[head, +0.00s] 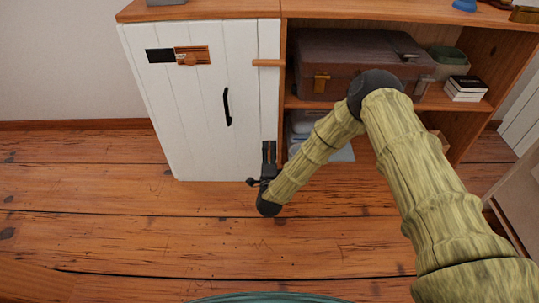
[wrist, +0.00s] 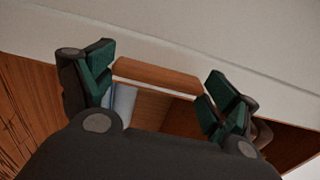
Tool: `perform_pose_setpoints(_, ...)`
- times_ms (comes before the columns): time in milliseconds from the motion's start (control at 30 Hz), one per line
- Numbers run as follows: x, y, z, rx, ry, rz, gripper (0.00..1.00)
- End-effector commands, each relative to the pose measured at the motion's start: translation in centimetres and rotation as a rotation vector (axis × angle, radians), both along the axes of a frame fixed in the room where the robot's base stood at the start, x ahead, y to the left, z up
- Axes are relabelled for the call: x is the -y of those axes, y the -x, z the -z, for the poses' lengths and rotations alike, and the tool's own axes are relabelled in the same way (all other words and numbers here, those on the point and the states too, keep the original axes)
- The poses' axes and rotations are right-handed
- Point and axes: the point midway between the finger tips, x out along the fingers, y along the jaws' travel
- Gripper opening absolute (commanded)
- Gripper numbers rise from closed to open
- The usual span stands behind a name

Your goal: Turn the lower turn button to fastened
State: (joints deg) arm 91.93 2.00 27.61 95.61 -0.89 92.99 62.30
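The white door (head: 195,95) has a black handle (head: 227,107). The upper turn button (head: 268,63) lies level across the door's right edge. The lower turn button (head: 269,147) is a small wooden bar low on that edge, partly hidden by my gripper (head: 267,160); it looks upright. In the wrist view the lower turn button (wrist: 157,76) lies between the two green-padded fingers of my gripper (wrist: 160,92), one finger near each end. The fingers are spread wide. I cannot tell whether they touch the bar.
A wooden slide latch (head: 192,56) sits at the door's upper left. To the right, the open shelves (head: 380,104) hold a brown case (head: 345,62), a green bin (head: 447,57) and small boxes (head: 465,88). The plank floor (head: 140,230) in front is clear.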

Motion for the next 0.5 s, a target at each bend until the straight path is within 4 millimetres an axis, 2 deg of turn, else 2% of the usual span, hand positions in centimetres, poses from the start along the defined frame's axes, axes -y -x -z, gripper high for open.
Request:
perform_pose_setpoints(267,0.0,0.05,-0.08,-0.001,0.021,0.0,0.64)
perform_pose_setpoints(500,-0.1,0.11,-0.29,-0.001,0.133,-0.002,0.64)
